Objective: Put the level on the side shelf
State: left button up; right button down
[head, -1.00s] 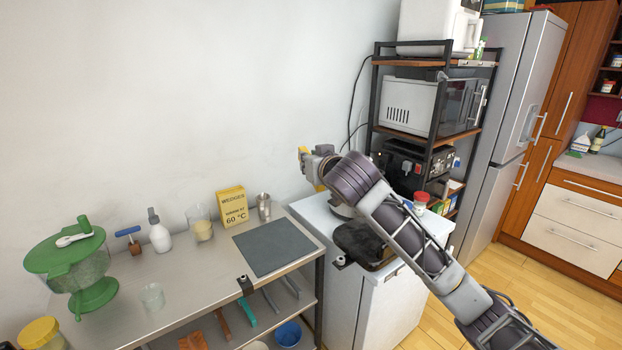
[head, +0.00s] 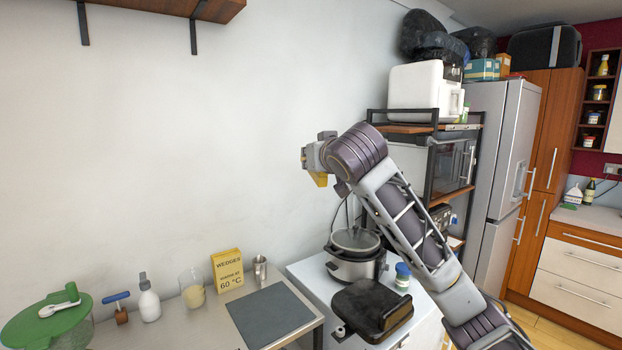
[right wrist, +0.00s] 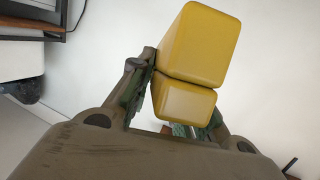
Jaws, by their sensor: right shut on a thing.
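My right gripper (head: 312,165) is raised in front of the bare white wall, above the counter. It is shut on a yellow block-like thing, the level (head: 320,180), which juts out below the gripper. In the right wrist view the yellow level (right wrist: 195,50) sits between the two fingers (right wrist: 175,108), its near end toward the camera. The rest of its length is hidden. A wooden wall shelf (head: 165,6) on black brackets shows at the upper left. A black rack (head: 432,200) with wooden shelves stands at the right. I cannot tell which is the side shelf. My left gripper is not in view.
Below my arm, a white cabinet carries a lidded cooker (head: 355,262), a black grill (head: 375,308) and a blue-capped jar (head: 402,277). The wall space left of the gripper is clear.

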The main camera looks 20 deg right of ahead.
jog(key=s+d+r+m+h+p, duration=0.15)
jog(key=d+r, duration=0.25)
jog(key=r, duration=0.7)
jog(key=s+d+r+m+h+p, duration=0.1)
jog(key=d+r+m+h+p, duration=0.15)
jog(key=r, duration=0.75)
jog(key=s+d+r+m+h+p, duration=0.1)
jog(key=s+d+r+h, duration=0.2)
jog(key=r, duration=0.8)
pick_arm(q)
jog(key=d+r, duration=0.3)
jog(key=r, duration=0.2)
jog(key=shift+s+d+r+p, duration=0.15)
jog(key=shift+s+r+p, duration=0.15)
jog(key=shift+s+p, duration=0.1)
pick_arm(e)
jog(key=w+d+f+m+g+h, duration=0.1)
jog(key=d+f+m+g+h, duration=0.3)
jog(key=d, duration=0.5)
jog(key=w+d+f+m+g+h, duration=0.2)
jog(key=d+f+m+g+h, duration=0.3)
jog(key=d, duration=0.5)
notch_tip(320, 180, down, 3)
jog(key=shift+w+d+f+g+h, duration=0.25)
jog(key=shift+g+h, duration=0.35)
jog(key=shift+h, duration=0.6)
jog(key=shift+w, duration=0.1)
jog(key=shift+r, duration=0.1)
